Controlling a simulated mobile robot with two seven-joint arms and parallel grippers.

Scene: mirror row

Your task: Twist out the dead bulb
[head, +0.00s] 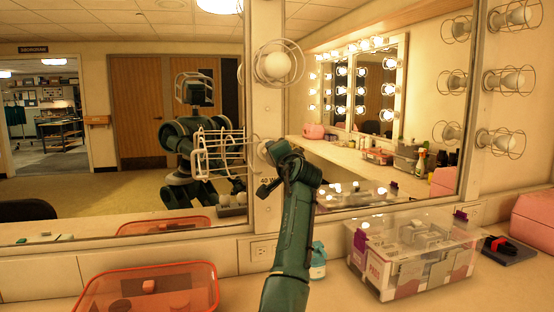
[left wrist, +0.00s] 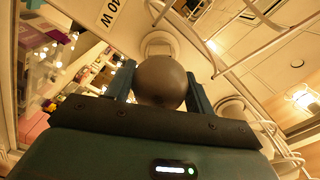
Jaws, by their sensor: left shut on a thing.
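The dead bulb (left wrist: 162,80) is a dull grey, unlit globe in the left wrist view, with its pale socket base (left wrist: 158,43) behind it. My left gripper (left wrist: 160,88) has a finger on either side of the bulb and is shut on it. In the head view my left arm reaches up to the post between the mirrors, and its wrist mostly hides the bulb. A wire cage (head: 216,155) stands out to the left of the wrist; its wires (left wrist: 245,40) also pass close to the right finger in the left wrist view. My right gripper is not in view.
A caged bulb (head: 278,66) is above on the same post. Below are an orange tray (head: 208,268), a clear box (head: 430,275), a small teal bottle (head: 318,262) and a pink case (head: 535,222). The left mirror (head: 95,190) reflects my body.

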